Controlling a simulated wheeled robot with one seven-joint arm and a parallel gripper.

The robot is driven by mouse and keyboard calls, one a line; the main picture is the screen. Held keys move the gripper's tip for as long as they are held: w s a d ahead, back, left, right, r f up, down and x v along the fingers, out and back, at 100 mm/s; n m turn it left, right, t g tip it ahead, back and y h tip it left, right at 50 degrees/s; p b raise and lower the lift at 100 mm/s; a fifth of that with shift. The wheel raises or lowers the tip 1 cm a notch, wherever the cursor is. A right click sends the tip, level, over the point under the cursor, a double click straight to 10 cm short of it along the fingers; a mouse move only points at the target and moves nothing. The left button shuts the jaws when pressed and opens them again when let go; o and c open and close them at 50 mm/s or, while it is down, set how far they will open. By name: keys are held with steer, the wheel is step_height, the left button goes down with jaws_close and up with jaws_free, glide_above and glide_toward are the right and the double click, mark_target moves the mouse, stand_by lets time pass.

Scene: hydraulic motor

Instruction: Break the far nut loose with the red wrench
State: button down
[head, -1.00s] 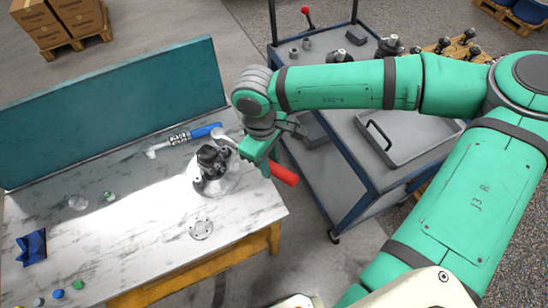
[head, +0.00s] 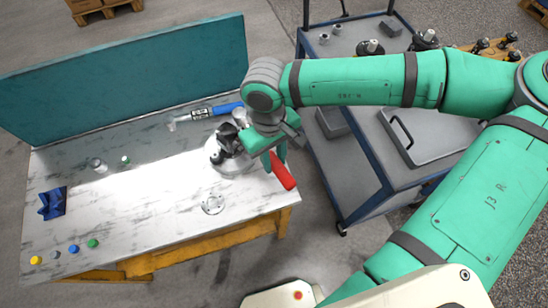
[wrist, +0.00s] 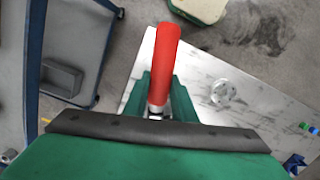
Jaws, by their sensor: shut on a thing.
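The red wrench (head: 281,170) shows its red handle sticking out past the table's right edge in the head view. My gripper (head: 277,150) is shut on it. In the wrist view the red handle (wrist: 166,55) points up the picture between the green fingers of my gripper (wrist: 159,100). The dark hydraulic motor (head: 228,143) stands on a round base on the table, just left of my gripper. The wrench's head and the far nut are hidden behind my gripper and wrist, so I cannot tell whether they touch.
A round flange (head: 213,204) lies in front on the table (head: 130,190). Colored caps and a blue cloth (head: 52,203) are at the left. A cart with a grey tray (head: 425,135) stands close on the right.

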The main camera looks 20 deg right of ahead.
steer(key=shift+f, duration=0.1)
steer(key=shift+w+d+f, duration=0.1)
steer(key=shift+f, duration=0.65)
steer(key=shift+w+d+f, duration=0.1)
steer(key=shift+f, duration=0.6)
steer(key=shift+s+f, duration=0.1)
steer(key=shift+f, duration=0.15)
steer(key=shift+s+f, duration=0.15)
steer(key=shift+f, duration=0.95)
stand_by(0.6)
steer(key=shift+d, duration=0.1)
steer(key=shift+w+d+n, duration=0.45)
steer(key=shift+d+n, duration=0.25)
steer(key=shift+d, duration=0.15)
steer(key=shift+s+a, duration=0.1)
steer(key=shift+a, duration=0.2)
steer(key=shift+r, duration=0.1)
stand_by(0.3)
